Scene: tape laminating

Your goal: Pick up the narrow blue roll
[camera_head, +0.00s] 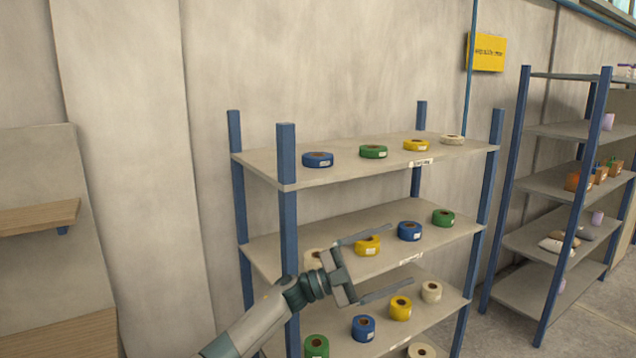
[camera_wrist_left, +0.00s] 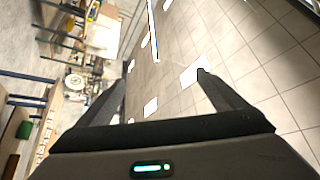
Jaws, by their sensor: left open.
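Three blue rolls show in the head view. One blue roll (camera_head: 317,159) lies at the left of the top shelf and looks flatter than the others. A taller blue roll (camera_head: 409,231) sits toward the right of the middle shelf, and another blue roll (camera_head: 363,328) sits on the bottom shelf. My left gripper (camera_head: 400,256) is open and empty in front of the rack, at about middle-shelf height, below the top blue roll. Its spread fingers also show in the left wrist view (camera_wrist_left: 160,80), with no roll between them. My right gripper is not in view.
The rack's top shelf (camera_head: 270,170) also holds a green roll (camera_head: 373,151), a yellow roll (camera_head: 415,145) and a white roll (camera_head: 452,139). A blue post (camera_head: 288,210) stands at its front left corner. Another rack (camera_head: 535,190) stands at right.

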